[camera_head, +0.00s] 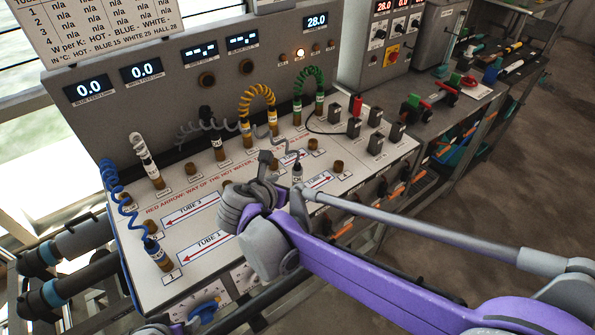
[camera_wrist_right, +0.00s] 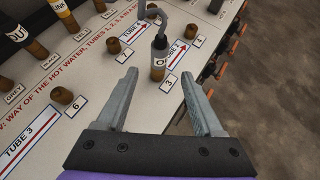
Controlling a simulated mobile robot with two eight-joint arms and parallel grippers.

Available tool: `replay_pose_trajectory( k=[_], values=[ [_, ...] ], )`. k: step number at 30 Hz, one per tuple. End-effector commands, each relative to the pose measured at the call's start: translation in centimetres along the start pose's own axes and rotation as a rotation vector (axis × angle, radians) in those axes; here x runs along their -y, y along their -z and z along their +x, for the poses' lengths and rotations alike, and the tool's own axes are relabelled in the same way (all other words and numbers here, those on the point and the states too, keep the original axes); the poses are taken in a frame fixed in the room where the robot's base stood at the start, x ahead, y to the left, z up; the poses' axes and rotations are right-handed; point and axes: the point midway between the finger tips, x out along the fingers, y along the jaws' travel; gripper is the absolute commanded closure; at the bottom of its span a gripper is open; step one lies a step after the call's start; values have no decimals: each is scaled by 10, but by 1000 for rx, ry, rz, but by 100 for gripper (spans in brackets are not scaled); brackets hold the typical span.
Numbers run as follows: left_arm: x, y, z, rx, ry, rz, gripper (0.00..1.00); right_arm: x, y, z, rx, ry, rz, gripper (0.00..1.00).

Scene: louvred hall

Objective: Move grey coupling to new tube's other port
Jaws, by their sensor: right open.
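The grey coupling (camera_wrist_right: 159,55) stands upright at the brass port labelled 3, with a grey hose arching from its top. It also shows in the head view (camera_head: 297,173), close to my right gripper. The bare brass port labelled 4 (camera_wrist_right: 190,28) is at the other end of the TUBE 2 label; it shows in the head view too (camera_head: 337,166). My right gripper (camera_wrist_right: 159,74) is open and empty. In the wrist picture the coupling appears between its fingertips and beyond them; I cannot tell whether they touch it. My left gripper is not clearly in view.
Coiled blue (camera_head: 126,209), yellow (camera_head: 256,92) and green (camera_head: 309,77) hoses rise from the panel. Bare brass ports 7 (camera_wrist_right: 113,45) and 6 (camera_wrist_right: 62,95) lie to the left of the coupling. Black plugs (camera_head: 375,143) stand to the right. The floor beyond the panel is clear.

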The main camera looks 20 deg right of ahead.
Motion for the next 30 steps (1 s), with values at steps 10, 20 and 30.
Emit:
replay_pose_trajectory(
  k=[10, 20, 30],
  values=[
    [0, -10, 11, 7, 0, 0, 19, 2, 1, 29, 4, 7, -8, 31],
    [0, -23, 27, 16, 0, 0, 19, 2, 1, 74, 4, 6, -7, 31],
    [0, -29, 35, 20, 0, 0, 19, 1, -1, 99, 4, 4, -7, 31]
  ],
)
